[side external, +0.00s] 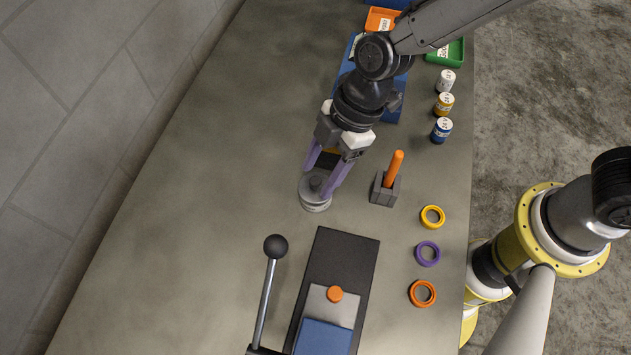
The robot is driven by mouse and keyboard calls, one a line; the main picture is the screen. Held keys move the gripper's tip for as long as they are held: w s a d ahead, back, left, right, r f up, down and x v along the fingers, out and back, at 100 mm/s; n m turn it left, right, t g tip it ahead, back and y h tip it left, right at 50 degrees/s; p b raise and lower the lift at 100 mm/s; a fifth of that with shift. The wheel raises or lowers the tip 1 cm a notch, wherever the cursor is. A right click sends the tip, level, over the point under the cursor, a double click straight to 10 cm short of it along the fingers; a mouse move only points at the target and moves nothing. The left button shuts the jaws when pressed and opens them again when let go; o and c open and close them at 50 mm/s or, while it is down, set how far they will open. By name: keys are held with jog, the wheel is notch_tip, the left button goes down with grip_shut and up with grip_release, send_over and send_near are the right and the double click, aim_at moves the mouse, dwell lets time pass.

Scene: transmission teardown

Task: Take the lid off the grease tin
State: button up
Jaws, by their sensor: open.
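The grease tin (315,204) is a short, round grey tin standing on the workbench near the middle of the view. Its grey lid (317,184) sits on top and has a small raised knob in the centre. My gripper (324,182) is directly above the tin with its two purple fingers pointing down. The fingers are open, one on each side of the lid's knob. Whether they touch the knob cannot be told from this view.
A grey block with an orange-handled tool (390,181) stands just right of the tin. Yellow (432,217), purple (427,254) and orange (422,293) rings lie along the right edge. A dark press with a ball-topped lever (275,246) is in front. The bench's left side is clear.

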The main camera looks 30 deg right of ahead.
jog(key=shift+a+f, duration=0.2)
jog(key=shift+f, duration=0.25)
grip_shut()
jog(key=shift+r, duration=0.2)
